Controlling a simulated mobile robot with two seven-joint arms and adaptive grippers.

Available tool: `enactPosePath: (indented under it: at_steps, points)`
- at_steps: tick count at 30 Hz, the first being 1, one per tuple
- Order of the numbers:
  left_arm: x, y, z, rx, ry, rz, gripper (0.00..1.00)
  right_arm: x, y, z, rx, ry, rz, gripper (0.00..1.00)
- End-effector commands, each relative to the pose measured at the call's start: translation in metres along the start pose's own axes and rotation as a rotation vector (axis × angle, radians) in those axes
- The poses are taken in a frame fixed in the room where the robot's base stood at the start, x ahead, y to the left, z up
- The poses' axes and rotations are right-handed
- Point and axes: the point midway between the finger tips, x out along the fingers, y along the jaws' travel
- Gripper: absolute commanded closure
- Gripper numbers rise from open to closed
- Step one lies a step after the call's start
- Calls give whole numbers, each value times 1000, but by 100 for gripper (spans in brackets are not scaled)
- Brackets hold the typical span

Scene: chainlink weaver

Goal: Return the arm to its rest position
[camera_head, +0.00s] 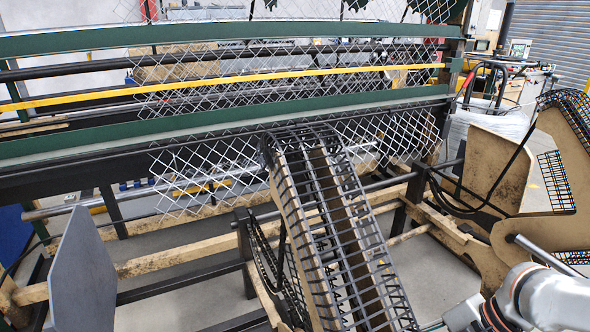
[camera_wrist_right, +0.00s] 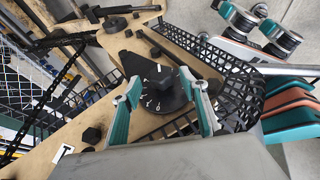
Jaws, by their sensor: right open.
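My right gripper (camera_wrist_right: 160,84) shows in the right wrist view, with its two teal-edged fingers spread apart and nothing gripped between them. A black dial (camera_wrist_right: 160,98) with white numbers and a knob shows between and beyond the fingers, on a tan panel (camera_wrist_right: 118,42). I cannot tell whether the fingers touch it. In the head view, part of my right arm (camera_head: 540,300) shows at the bottom right; its gripper is out of that picture. My left arm and gripper are in neither view.
The weaving machine has green beams (camera_head: 220,35), a yellow bar (camera_head: 240,83) and chain-link mesh (camera_head: 215,170). A curved black slatted guide (camera_head: 335,215) rises in front. A grey plate (camera_head: 82,275) stands at left. Tan panels (camera_head: 490,165) and a black grid stand near my right arm.

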Motion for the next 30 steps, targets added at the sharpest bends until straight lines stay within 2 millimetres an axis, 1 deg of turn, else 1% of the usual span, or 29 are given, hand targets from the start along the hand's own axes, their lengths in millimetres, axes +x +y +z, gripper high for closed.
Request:
enactPosePath:
  at_steps: [1,3,6,10,26,28,30]
  points:
    - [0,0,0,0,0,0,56,9,-1,-1,-1,3,-3,56]
    - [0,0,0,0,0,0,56,20,0,-1,-1,3,-2,56]
    - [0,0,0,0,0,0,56,31,0,-1,0,1,-2,56]
    - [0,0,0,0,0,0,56,41,-1,0,0,1,-1,56]
    - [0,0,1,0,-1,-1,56,38,0,0,-6,-1,11,56]
    - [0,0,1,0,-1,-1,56,36,1,0,0,0,1,56]
    - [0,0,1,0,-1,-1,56,27,0,1,0,-3,2,56]
